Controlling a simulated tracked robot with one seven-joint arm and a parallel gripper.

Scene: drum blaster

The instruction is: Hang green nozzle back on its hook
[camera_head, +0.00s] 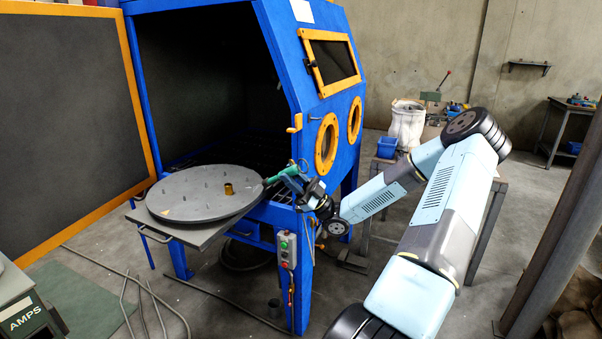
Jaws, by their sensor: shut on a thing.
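The green nozzle (277,177) is held in my gripper (284,174), in front of the open left side of the blue blasting cabinet (311,97). My gripper is shut on the nozzle, which points left toward the round grey turntable (205,192). A small hook-like piece shows close to my gripper at the cabinet's corner post, but I cannot tell whether the nozzle touches it. The fingertips are small and partly hidden by the wrist.
A brass cylinder (228,188) stands on the turntable among several pegs. The cabinet's open door (70,110) is at the left. A control box (287,249) with buttons hangs on the front post. A blue bin (387,147) stands behind my arm. Hoses lie on the floor.

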